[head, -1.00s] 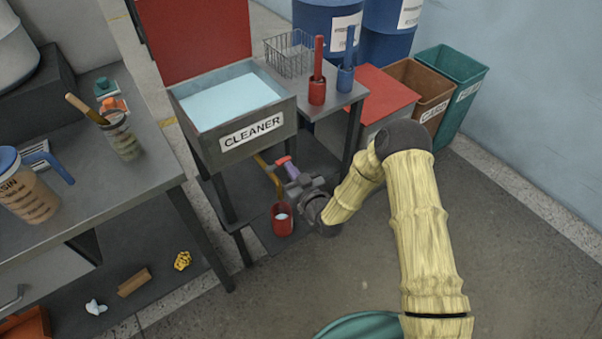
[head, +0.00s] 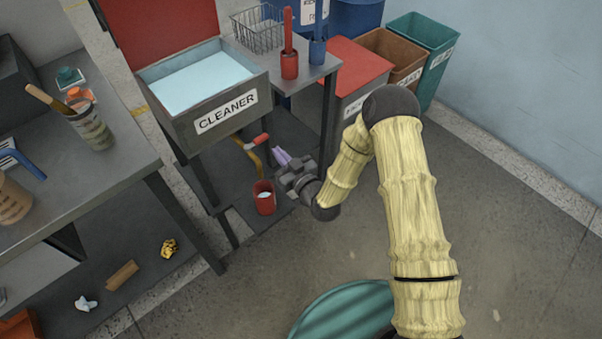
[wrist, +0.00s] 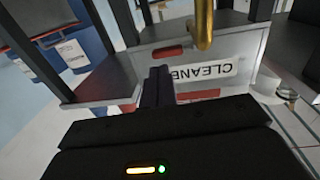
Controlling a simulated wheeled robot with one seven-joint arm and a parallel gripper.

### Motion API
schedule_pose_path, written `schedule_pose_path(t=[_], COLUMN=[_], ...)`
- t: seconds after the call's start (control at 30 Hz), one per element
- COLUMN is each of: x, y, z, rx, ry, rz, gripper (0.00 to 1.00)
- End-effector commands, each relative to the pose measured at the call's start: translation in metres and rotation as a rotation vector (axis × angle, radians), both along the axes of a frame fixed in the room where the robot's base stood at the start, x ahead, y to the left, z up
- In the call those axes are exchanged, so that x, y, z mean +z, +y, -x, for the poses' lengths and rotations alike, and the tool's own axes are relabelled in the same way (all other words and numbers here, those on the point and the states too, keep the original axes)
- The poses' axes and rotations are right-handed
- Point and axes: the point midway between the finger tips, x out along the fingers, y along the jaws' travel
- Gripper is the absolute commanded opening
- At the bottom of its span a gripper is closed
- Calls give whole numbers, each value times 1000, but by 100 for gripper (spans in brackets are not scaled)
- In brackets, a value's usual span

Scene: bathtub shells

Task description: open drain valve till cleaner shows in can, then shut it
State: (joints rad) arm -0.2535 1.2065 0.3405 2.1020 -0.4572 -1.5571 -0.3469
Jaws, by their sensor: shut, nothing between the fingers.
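The grey tank (head: 203,98) labelled CLEANER holds pale blue liquid. Under it is the drain valve, with a red handle (head: 259,140) and a bent brass pipe (head: 251,155). The red can (head: 264,203) stands below the spout, and a pale surface shows inside it. My gripper (head: 280,155) is shut and empty, its purple fingers just right of the handle and apart from it. In the wrist view, the dark fingers (wrist: 157,86) are together, below the red handle (wrist: 168,52) and beside the brass pipe (wrist: 204,25).
A side table (head: 312,72) with a wire basket (head: 258,29) and red and blue brushes adjoins the tank. Its legs stand close behind my gripper. A workbench (head: 110,150) is at left. Bins (head: 420,55) stand at the back right. Floor on the right is clear.

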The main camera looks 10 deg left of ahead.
Motion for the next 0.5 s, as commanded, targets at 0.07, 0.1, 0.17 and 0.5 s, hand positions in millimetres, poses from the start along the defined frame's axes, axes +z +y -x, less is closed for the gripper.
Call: schedule_pose_path(t=[0.07,0.1,0.17,0.5], x=[-1,-2,-2,-2], y=[-14,-21,-32,-78], z=[10,15,21,49], rx=[0,-1,-2,-9], ry=[4,5,5,5], rz=[3,3,3,4], gripper=[0,0,0,0])
